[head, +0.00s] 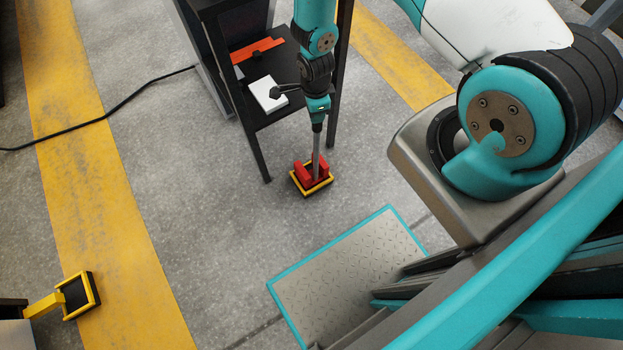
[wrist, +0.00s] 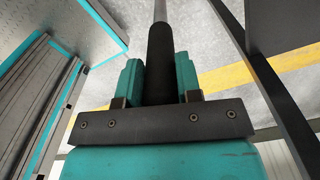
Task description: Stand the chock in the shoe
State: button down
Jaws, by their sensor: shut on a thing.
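The chock (head: 311,171) is a red block at the foot of a long grey rod, near the middle of the head view. My gripper (head: 318,112) is above it, shut on the rod's black handle, which shows between the teal fingers in the wrist view (wrist: 159,75). The rod is close to upright. The shoe (head: 323,188), a dark square with a yellow rim, is on the floor at the chock. The red block overlaps the inside of the rim; I cannot tell whether it touches the bottom. The red block is out of the wrist view.
A black-framed stand (head: 264,168) is close behind the shoe, with a white box (head: 268,94) and an orange-red bar (head: 257,50) on its shelf. Another yellow-rimmed square (head: 78,296) is at lower left. A black cable (head: 110,110) crosses the floor at left. The floor left of the shoe is clear.

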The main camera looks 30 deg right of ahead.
jog(key=shift+w+f+b, duration=0.1)
jog(key=shift+f+b, duration=0.65)
jog(key=shift+f, duration=0.2)
jog(key=c, duration=0.9)
grip_release()
jog(key=shift+r, duration=0.1)
jog(key=shift+o, duration=0.9)
notch_tip(320, 180, up, 17)
jog(key=p, duration=0.1)
jog(key=shift+a+r+p, duration=0.15)
jog(key=shift+p, duration=0.15)
jog(key=shift+r, duration=0.1)
